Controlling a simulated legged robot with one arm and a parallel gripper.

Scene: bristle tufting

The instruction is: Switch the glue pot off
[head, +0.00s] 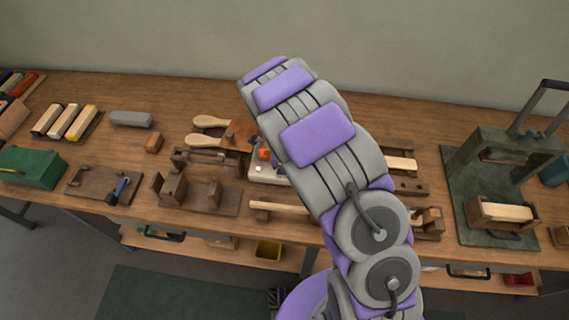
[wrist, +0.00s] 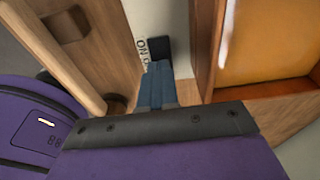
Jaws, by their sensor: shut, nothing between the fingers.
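The glue pot's cream base (head: 262,172) shows in the head view at the middle of the bench, partly hidden behind my arm, with a small orange part above it. In the wrist view a cream panel (wrist: 158,18) carries the letters "ON" and further lettering that is partly covered. A dark switch (wrist: 158,47) sits beside the lettering. My gripper (wrist: 157,72) is shut and empty, its blue-grey fingertips just in front of the switch and overlapping its lower part. I cannot tell whether they touch it. The gripper is hidden in the head view.
In the wrist view a wooden bar (wrist: 55,55) stands close on the left and a wooden-framed amber surface (wrist: 268,40) close on the right, leaving a narrow gap. In the head view, wooden fixtures (head: 172,188) and brush handles (head: 205,139) lie left of my arm. A green press (head: 500,155) stands right.

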